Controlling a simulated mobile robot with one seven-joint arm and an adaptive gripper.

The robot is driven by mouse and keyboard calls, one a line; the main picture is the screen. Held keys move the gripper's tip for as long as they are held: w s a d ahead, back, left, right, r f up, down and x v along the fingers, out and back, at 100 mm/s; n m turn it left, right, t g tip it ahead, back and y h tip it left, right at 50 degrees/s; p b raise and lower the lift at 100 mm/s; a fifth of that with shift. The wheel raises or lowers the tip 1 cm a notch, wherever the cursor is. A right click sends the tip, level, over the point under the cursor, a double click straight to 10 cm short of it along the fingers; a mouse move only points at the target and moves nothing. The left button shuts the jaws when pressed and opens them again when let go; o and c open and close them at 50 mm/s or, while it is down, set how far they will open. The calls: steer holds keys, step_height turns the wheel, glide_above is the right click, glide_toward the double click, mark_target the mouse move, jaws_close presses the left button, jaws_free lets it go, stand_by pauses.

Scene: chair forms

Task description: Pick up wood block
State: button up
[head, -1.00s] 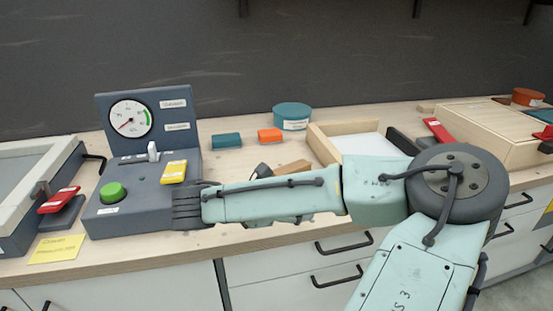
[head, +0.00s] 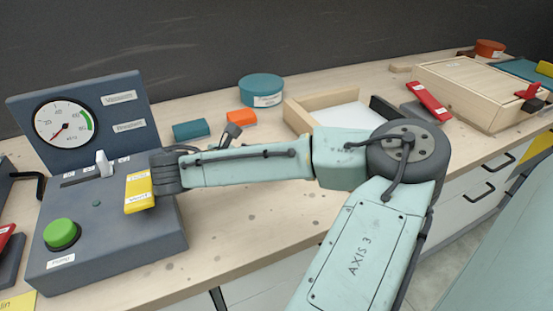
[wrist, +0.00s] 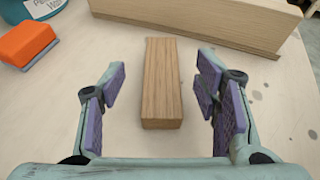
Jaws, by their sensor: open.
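The wood block (wrist: 161,85) is a plain light-brown bar lying on the worktop in the wrist view, its long side running away from me. My gripper (wrist: 161,76) is open, with purple-padded fingers showing to the left and right of the block. There is a clear gap on each side, and neither finger touches it. I cannot tell how far the fingertips are above the worktop. In the head view my arm hides the block, and only a dark part of my gripper (head: 232,134) shows above the arm.
In the wrist view, an orange block (wrist: 28,42) and a teal round container (wrist: 45,7) are at upper left. A wooden tray wall (wrist: 200,22) stands just beyond the block. In the head view, a gauge panel (head: 110,127) stands left, and a teal block (head: 191,130) lies behind my arm.

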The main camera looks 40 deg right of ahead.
steer(key=shift+p+x, duration=0.95)
steer(key=shift+x, duration=2.1)
steer(key=shift+s, duration=0.1)
steer(key=shift+c, duration=0.3)
steer(key=c, duration=1.2)
